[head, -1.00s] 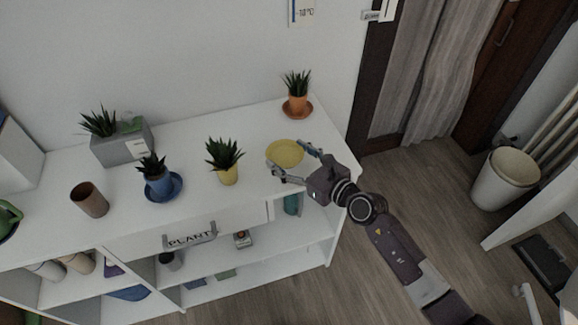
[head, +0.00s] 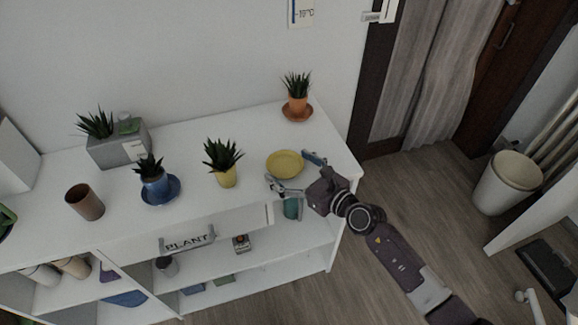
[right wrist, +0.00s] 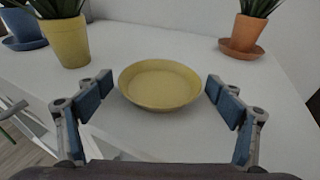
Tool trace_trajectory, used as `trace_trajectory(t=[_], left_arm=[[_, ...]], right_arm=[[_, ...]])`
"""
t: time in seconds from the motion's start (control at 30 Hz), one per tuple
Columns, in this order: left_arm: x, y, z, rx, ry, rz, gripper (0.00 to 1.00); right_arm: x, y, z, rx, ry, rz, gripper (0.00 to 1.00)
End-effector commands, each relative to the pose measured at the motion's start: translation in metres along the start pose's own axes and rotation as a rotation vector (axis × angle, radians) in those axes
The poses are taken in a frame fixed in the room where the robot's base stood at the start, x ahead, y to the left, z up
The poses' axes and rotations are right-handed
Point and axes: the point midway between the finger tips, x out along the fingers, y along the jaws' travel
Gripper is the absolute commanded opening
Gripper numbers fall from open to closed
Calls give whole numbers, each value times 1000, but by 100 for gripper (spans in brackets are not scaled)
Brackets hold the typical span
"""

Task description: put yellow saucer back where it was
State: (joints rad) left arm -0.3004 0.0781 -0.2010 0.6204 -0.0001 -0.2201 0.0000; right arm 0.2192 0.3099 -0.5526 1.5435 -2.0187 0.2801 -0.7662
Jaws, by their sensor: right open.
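The yellow saucer (head: 286,163) lies flat and empty on the white shelf top, between the yellow pot (head: 225,176) with a plant and the terracotta pot on its saucer. My right gripper (head: 294,171) is open at the saucer's front right. In the right wrist view the saucer (right wrist: 160,84) sits between and just beyond the spread blue-padded fingers (right wrist: 157,98), which look apart from it. The yellow pot (right wrist: 66,41) stands to the left of the saucer there. My left gripper is not in view.
A terracotta pot (head: 298,104) on an orange saucer stands at the back right. A blue pot on a blue saucer (head: 173,190), a brown cup (head: 85,202) and a grey planter (head: 118,150) stand to the left.

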Motion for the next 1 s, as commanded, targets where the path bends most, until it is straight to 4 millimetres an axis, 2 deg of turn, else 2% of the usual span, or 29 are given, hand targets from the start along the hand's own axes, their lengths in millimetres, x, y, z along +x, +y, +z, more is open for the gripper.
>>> trace_trajectory(t=[0.17,0.23,0.7,0.83,1.0], left_arm=[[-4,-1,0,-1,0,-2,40],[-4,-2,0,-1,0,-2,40],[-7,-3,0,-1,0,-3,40],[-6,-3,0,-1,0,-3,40],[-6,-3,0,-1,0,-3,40]], right_arm=[[-1,0,5,0,-1,0,86],[-8,0,3,1,1,0,86],[-98,0,1,-1,3,0,86],[-113,0,2,0,1,0,86],[-121,0,3,0,0,0,86]])
